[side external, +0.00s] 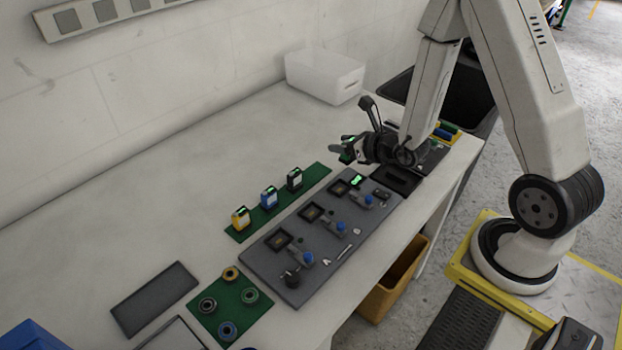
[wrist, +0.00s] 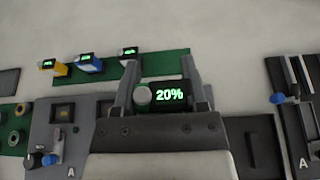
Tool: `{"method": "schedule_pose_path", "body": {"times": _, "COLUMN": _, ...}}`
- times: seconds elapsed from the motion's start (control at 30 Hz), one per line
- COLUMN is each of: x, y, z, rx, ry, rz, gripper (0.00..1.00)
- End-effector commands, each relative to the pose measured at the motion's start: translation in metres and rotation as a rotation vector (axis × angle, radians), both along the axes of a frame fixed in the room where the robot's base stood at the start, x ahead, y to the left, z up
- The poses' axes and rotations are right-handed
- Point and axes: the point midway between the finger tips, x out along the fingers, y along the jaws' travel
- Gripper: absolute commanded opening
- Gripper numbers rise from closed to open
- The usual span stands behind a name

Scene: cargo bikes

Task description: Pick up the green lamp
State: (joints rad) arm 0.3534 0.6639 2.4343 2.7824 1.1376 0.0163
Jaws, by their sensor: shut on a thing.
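The green lamp shows in the side external view (side external: 348,157) as a small green body, partly hidden by my jaws. In the wrist view the lamp (wrist: 168,95) has a round grey end and a dark display reading 20% in bright green. My gripper (wrist: 163,72) is shut on it, one finger on each side. In the side external view, my gripper (side external: 346,150) is at the far right end of the green strip and the grey board. I cannot tell if the lamp touches what is below.
A green strip (side external: 240,234) holds yellow (side external: 241,218), blue (side external: 269,197) and dark-and-white (side external: 294,179) lamps. The grey board (side external: 290,280) has blue knobs and sockets. A white bin (side external: 325,75) stands by the wall. The tabletop behind the strip is clear.

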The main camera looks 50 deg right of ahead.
Motion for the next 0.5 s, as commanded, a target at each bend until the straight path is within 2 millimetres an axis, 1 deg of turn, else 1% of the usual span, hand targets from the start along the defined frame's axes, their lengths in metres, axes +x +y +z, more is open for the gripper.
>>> {"method": "schedule_pose_path", "body": {"times": 0.1, "x": -0.012, "y": 0.002, "z": 0.006, "rx": 0.0, "ry": -0.001, "rz": 0.0, "gripper": 0.0}}
{"method": "schedule_pose_path", "body": {"times": 0.2, "x": -0.019, "y": 0.003, "z": 0.008, "rx": 0.0, "ry": 0.0, "rz": 0.001, "gripper": 0.0}}
{"method": "schedule_pose_path", "body": {"times": 0.5, "x": -0.025, "y": 0.005, "z": 0.012, "rx": 0.0, "ry": -0.001, "rz": 0.001, "gripper": 0.0}}
